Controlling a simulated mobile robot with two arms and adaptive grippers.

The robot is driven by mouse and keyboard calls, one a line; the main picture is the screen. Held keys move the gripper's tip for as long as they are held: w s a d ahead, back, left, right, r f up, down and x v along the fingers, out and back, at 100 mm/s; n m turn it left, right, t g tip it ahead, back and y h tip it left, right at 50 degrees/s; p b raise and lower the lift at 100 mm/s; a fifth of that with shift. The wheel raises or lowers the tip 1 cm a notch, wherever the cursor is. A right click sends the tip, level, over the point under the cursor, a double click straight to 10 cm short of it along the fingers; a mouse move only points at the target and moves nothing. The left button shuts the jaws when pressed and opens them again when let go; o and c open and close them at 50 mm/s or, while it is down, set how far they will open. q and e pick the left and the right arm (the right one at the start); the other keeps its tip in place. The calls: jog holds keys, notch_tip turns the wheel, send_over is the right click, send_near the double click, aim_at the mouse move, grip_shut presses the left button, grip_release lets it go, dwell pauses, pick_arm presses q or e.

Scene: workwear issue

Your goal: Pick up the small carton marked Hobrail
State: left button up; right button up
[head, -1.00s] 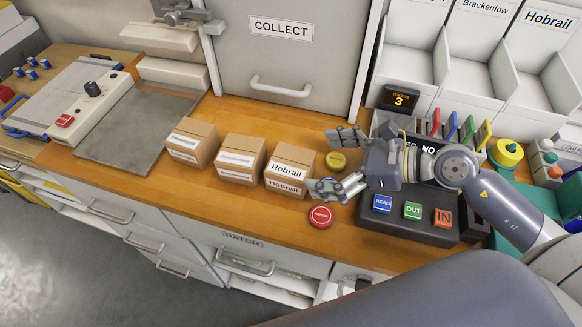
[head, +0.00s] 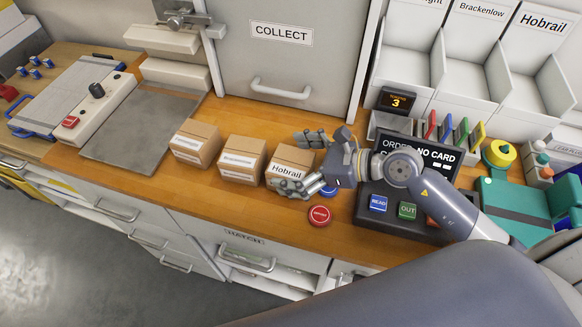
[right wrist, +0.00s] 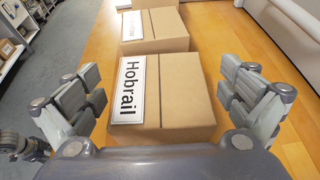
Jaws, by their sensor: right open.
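The small carton marked Hobrail (head: 289,164) is a brown cardboard box with a white label, rightmost of a row of three on the wooden counter. My right gripper (head: 306,162) is open at its right end, with one finger behind the carton and one in front. In the right wrist view the Hobrail carton (right wrist: 170,97) lies between the open fingers (right wrist: 165,100), with a visible gap on each side. In the head view the front finger hides the lower part of its front face.
Two similar cartons, the middle one (head: 241,160) and the left one (head: 196,144), stand to its left. A red button (head: 319,216) is on the counter near the front finger. A dark console (head: 390,222) with coloured buttons stands to the right. The COLLECT hatch (head: 283,50) is behind.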

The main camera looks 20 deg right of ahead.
jog(key=c, duration=1.3)
